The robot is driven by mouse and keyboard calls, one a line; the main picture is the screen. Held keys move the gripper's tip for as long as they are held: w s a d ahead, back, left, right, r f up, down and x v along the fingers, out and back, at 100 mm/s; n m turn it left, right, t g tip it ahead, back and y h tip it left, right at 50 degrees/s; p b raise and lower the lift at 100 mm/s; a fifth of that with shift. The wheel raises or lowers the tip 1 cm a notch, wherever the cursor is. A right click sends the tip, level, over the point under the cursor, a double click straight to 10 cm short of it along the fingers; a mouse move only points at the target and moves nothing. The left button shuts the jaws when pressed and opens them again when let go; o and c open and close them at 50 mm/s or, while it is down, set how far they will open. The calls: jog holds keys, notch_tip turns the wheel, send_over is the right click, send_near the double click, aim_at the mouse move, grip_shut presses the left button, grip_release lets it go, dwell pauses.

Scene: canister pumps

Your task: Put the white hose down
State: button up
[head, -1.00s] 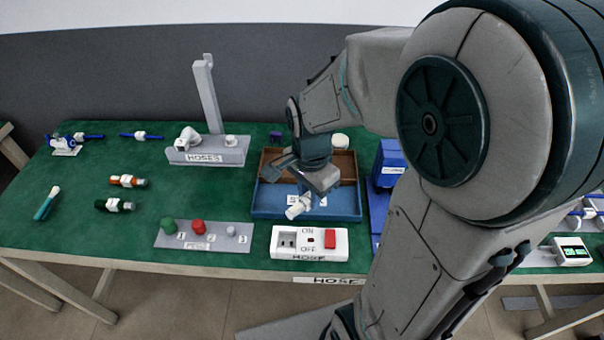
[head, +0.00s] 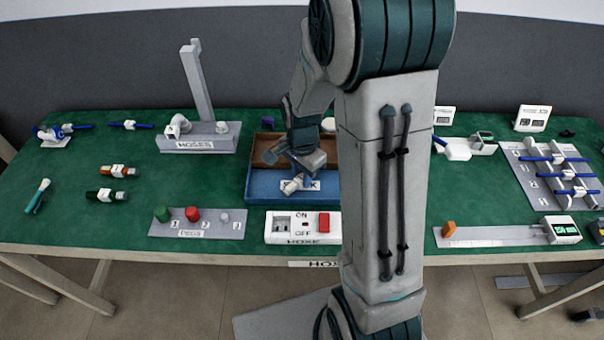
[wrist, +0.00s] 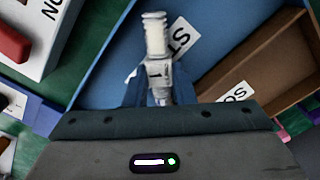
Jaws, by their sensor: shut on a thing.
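The white hose (wrist: 155,35) is a short, ribbed white piece with a tag marked 1. My gripper (wrist: 158,92) is shut on it, with a blue finger on each side. In the head view the white hose (head: 290,187) shows just below my gripper (head: 294,172), tilted, over the blue front part of a two-part tray (head: 258,194). I cannot tell whether the hose touches the tray floor. The brown rear part (head: 262,150) of the tray lies behind my gripper. My arm hides the tray's right side.
A white switch box (head: 303,228) with a red switch stands in front of the tray. A grey peg board (head: 200,231) is left of it. A grey hose stand (head: 198,136) with a tall post is at the back left.

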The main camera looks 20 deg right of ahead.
jog(key=shift+f, duration=0.1)
jog(key=shift+f, duration=0.15)
jog(key=o, duration=1)
notch_tip(320, 180, up, 12)
jog(key=s+r+n+t, duration=0.1)
jog(key=s+n, duration=0.3)
jog(key=s+r+n, duration=0.2)
jog(key=s+n, duration=0.2)
jog(key=s, duration=0.1)
jog(key=s+a+r+n+t+p, duration=0.1)
jog(key=s+r+n, duration=0.1)
jog(key=s+n, duration=0.2)
jog(key=shift+s+r+t, duration=0.15)
jog(key=shift+s+t, duration=0.15)
jog(key=shift+s, duration=0.2)
